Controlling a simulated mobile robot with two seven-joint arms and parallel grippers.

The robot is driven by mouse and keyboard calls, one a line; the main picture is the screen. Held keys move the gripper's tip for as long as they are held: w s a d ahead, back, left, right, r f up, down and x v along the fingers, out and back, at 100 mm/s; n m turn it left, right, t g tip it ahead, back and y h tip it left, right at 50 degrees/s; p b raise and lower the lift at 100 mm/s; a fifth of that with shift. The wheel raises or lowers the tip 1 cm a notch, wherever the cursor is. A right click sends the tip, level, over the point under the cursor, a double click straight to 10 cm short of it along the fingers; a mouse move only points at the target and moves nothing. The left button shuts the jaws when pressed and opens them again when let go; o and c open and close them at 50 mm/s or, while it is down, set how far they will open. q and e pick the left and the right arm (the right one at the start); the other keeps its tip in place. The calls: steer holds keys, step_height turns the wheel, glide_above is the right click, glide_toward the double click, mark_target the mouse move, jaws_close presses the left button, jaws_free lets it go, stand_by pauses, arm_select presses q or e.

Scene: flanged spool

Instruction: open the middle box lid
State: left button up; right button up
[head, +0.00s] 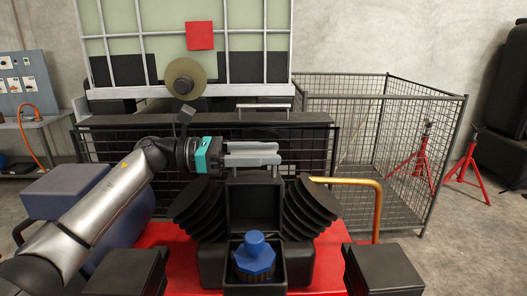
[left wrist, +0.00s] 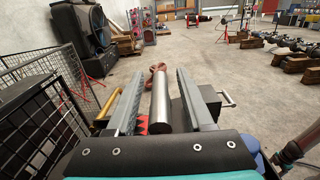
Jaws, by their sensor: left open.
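The middle box (head: 230,283) is black and sits at the bottom centre of the head view. It is open at the top, with a blue knobbed part (head: 254,259) inside. A black panel with a raised rim (head: 255,204) stands upright behind it; I cannot tell for sure if this is its lid. My left gripper (head: 277,153) is open, above and behind that panel, fingers pointing right. In the left wrist view, a shiny grey cylinder (left wrist: 160,103) shows between the fingers; I cannot tell how near it is. My right gripper is not in view.
Black boxes stand at left (head: 128,272) and right (head: 384,269). Black stepped fans (head: 305,208) flank the panel. A gold bent bar (head: 362,182) rises at the right. A wire mesh cage (head: 400,160) and a spool-like disc (head: 185,78) are behind.

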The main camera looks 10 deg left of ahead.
arm_select(q)
jaws_close()
stand_by(0.3)
stand_by(1.1)
